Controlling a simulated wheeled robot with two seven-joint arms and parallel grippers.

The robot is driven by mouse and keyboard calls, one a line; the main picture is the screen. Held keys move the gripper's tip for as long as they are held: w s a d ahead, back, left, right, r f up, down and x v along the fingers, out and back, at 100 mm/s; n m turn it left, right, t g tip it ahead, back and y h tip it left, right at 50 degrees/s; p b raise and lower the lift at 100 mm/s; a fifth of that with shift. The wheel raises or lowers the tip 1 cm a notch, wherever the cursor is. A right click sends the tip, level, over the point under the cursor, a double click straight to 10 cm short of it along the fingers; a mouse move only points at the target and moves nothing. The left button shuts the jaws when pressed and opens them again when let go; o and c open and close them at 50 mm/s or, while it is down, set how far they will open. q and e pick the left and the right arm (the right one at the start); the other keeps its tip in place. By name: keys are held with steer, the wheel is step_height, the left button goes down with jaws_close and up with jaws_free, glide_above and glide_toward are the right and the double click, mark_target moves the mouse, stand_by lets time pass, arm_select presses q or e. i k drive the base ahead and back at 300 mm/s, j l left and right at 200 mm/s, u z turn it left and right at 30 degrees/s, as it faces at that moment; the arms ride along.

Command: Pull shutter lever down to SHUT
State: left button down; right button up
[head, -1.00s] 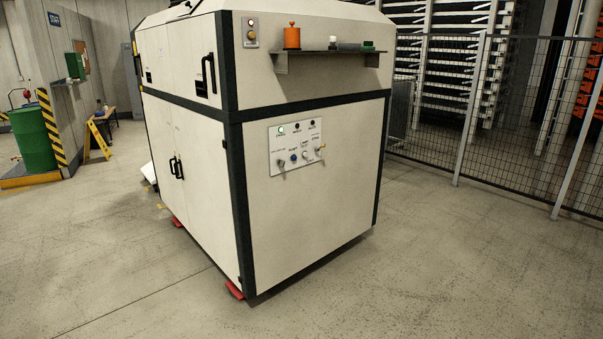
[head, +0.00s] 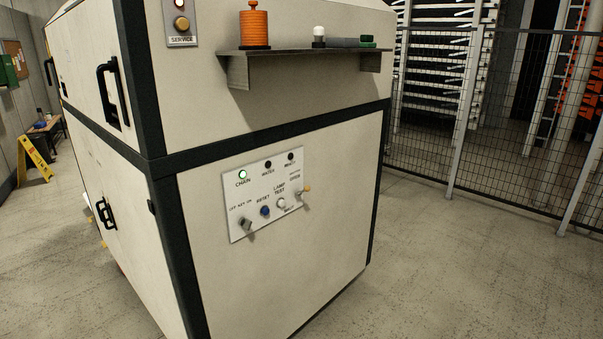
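The exact lever angle is too small to tell. The panel also carries a lit green CHAIN lamp (head: 243,175), two dark lamps, a key switch (head: 246,223), a blue RESET button (head: 265,211) and a white LAMP TEST button (head: 282,204). Neither of my grippers shows in the head view.
A shelf (head: 300,53) sticks out above the panel, holding an orange ribbed cylinder (head: 255,27) and small items. Black door handles (head: 107,94) project on the machine's left face. A mesh fence (head: 470,110) stands at the right. Floor (head: 450,270) is clear at right front.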

mark_target(307, 187)
steer(key=i+j+z, duration=0.1)
steer(key=i+z, duration=0.2)
steer(key=i, duration=0.2)
steer(key=i+j+z, duration=0.3)
steer(key=i, duration=0.2)
steer(key=i+j+z, duration=0.3)
steer(key=i, duration=0.15)
